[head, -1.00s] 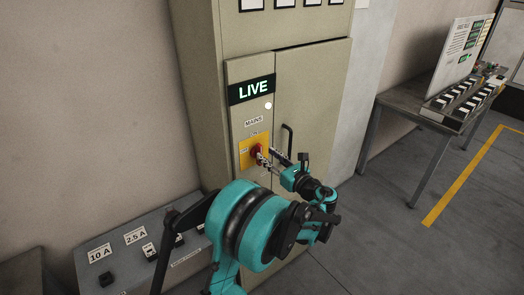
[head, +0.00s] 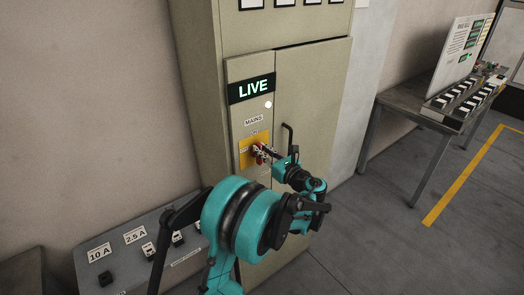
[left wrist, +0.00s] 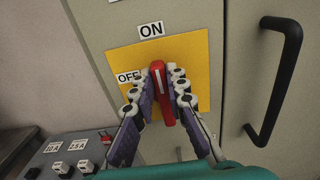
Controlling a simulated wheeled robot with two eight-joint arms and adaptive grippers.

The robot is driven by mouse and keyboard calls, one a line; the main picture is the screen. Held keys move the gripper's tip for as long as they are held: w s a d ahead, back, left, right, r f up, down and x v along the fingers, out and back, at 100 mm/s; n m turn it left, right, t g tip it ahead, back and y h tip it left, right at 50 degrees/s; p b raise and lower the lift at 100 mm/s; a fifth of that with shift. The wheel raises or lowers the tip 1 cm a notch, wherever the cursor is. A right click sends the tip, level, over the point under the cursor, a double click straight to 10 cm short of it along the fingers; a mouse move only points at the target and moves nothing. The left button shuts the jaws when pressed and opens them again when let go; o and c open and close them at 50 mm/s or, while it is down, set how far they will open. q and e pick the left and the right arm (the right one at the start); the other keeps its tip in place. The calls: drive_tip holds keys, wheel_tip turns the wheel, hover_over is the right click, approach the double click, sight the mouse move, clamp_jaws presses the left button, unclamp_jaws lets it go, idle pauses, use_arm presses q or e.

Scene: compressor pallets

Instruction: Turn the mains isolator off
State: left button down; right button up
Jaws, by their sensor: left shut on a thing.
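The red isolator handle (left wrist: 162,92) sits on a yellow plate (left wrist: 195,60) on the cabinet door. In the left wrist view its upper end points toward the ON label (left wrist: 151,29); the OFF label (left wrist: 128,76) is to its left. In the head view the yellow plate (head: 246,160) shows below the MAINS label, with the handle partly hidden by the fingers. My left gripper (head: 262,153) is shut on the handle, one finger on each side, as the left wrist view also shows (left wrist: 163,88). The sign (head: 252,89) above reads LIVE. My right gripper is out of view.
A black door handle (head: 287,139) is right of the isolator, close to my left wrist. A sloped box (head: 135,262) with labelled 10 A and 2.5 A positions stands lower left. A table (head: 385,102) with a rack stands at the right, with clear floor before it.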

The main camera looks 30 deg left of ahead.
use_arm(q)
drive_tip(key=n, duration=0.2)
drive_tip(key=n+b, duration=0.1)
drive_tip(key=s+n, duration=0.1)
drive_tip(key=n, duration=0.1)
drive_tip(key=shift+s+a+f+n+b, duration=0.1)
drive_tip(key=shift+a+f+n+b, duration=0.15)
drive_tip(key=shift+n+b, duration=0.1)
drive_tip(key=n, duration=0.1)
drive_tip(key=n+b, duration=0.1)
drive_tip(key=n, duration=0.1)
drive_tip(key=s+n, duration=0.1)
drive_tip(key=n, duration=0.1)
drive_tip(key=shift+a+f, duration=0.2)
drive_tip(key=shift+f, duration=0.2)
drive_tip(key=n, duration=0.2)
drive_tip(key=n+b, duration=0.1)
drive_tip(key=n, duration=0.1)
drive_tip(key=shift+s+f, duration=0.1)
drive_tip(key=shift+f, duration=0.3)
drive_tip(key=shift+a+f+n+b, duration=0.1)
drive_tip(key=shift+f+n+b, duration=0.15)
drive_tip(key=shift+n, duration=0.55)
drive_tip(key=shift+f+n+b, duration=0.1)
drive_tip(key=shift+n+b, duration=0.25)
drive_tip(key=shift+n, duration=0.4)
drive_tip(key=c, duration=1.5)
unclamp_jaws()
drive_tip(key=shift+c, duration=0.2)
